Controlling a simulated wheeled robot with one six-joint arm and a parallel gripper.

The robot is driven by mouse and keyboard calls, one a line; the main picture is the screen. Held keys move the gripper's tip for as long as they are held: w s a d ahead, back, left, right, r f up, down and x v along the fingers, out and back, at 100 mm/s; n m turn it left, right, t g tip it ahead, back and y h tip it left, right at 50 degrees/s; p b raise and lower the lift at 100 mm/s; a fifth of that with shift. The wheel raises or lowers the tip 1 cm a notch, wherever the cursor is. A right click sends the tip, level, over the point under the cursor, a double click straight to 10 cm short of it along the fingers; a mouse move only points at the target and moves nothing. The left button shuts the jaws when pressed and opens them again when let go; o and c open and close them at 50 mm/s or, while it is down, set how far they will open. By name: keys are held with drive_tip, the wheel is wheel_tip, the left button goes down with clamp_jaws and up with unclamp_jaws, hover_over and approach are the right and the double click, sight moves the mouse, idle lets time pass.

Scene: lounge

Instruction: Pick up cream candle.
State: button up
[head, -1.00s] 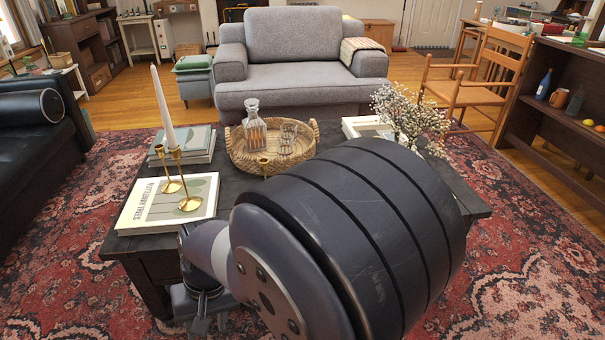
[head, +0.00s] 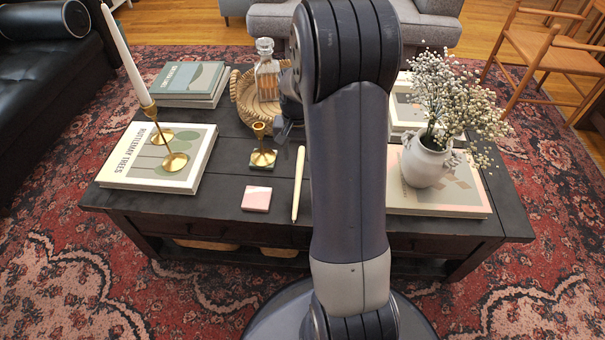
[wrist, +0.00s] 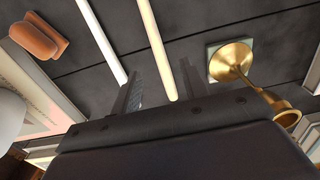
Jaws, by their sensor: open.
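The cream candle (head: 298,185) lies on the dark coffee table (head: 225,205), left of my arm in the head view. In the wrist view the cream candle (wrist: 157,48) runs between my two fingers. My gripper (wrist: 160,70) is open and points down at the table; I cannot tell its exact height over the candle. In the head view it is mostly hidden by my arm. A white candle (wrist: 103,40) lies beside the cream one, left of my fingers in the wrist view; my arm hides it in the head view.
A gold candle holder (head: 262,150) stands close to the cream candle, with a pink coaster (head: 257,198) nearby. A taper (head: 125,55) stands upright on the left. A white vase (head: 425,163) stands on a book at right. A decanter (head: 266,75) is behind.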

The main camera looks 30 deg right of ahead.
sight(299, 173)
wheel_tip(299, 173, down, 7)
drive_tip(key=b, duration=0.3)
drive_tip(key=shift+s+d+f, duration=0.1)
drive_tip(key=shift+f, duration=0.1)
drive_tip(key=shift+r, duration=0.1)
drive_tip(key=shift+c, duration=0.5)
clamp_jaws()
